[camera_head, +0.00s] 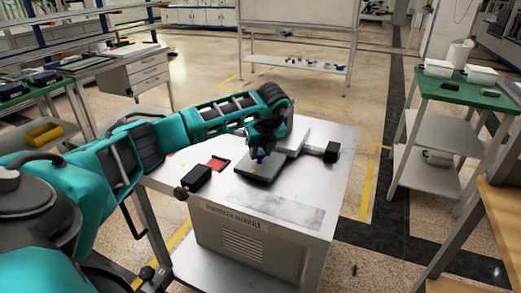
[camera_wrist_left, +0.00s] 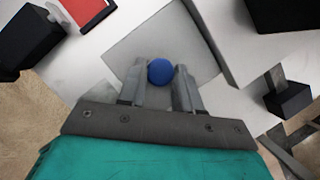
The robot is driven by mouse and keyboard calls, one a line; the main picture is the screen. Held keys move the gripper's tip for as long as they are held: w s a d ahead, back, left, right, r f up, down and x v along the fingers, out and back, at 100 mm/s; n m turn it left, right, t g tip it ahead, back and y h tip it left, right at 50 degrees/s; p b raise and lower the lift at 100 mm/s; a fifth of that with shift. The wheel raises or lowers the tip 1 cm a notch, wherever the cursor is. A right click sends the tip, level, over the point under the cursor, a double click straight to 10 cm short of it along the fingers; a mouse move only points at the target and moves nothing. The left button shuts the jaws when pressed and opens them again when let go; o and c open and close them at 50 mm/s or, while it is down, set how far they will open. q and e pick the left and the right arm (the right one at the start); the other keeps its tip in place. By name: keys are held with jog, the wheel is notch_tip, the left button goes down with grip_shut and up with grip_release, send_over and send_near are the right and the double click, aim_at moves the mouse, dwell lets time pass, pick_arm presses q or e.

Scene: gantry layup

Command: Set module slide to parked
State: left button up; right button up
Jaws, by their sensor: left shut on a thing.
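The module slide is a grey plate (camera_head: 262,166) on top of a white cabinet module, with a small blue knob (camera_head: 260,154) standing on it. In the left wrist view the blue knob (camera_wrist_left: 160,71) is round and sits between the fingertips of my left gripper (camera_wrist_left: 160,75). My left gripper (camera_head: 262,150) reaches down from above and is shut on the knob. The grey plate (camera_wrist_left: 130,45) spreads out beneath the fingers. My right gripper is in neither view.
On the module top (camera_head: 290,195) are a black box (camera_head: 196,178) and a red square (camera_head: 218,164) to the left, and a black block (camera_head: 332,152) on a bar to the right. A green-topped table (camera_head: 460,90) stands at the right. Floor is free between them.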

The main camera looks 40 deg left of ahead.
pick_arm(q)
grip_shut()
jog(key=s+a, duration=0.2)
jog(key=a, duration=0.5)
jog(key=s+a+b, duration=0.1)
jog(key=s+a, duration=0.1)
jog(key=a, duration=0.5)
jog(key=s+a, duration=0.2)
jog(key=a, duration=0.5)
jog(key=shift+s+a+b, duration=0.2)
jog(key=shift+s+b, duration=0.15)
jog(key=shift+s, duration=0.05)
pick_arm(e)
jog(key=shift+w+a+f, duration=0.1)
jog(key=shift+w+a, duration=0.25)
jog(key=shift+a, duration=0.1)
pick_arm(q)
jog(key=o, duration=1.1)
grip_release()
jog(key=shift+c, duration=0.2)
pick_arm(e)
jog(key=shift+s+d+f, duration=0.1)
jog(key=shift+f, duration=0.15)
pick_arm(q)
jog(key=p+v, duration=0.1)
jog(key=v, duration=1.2)
jog(key=shift+p, duration=0.35)
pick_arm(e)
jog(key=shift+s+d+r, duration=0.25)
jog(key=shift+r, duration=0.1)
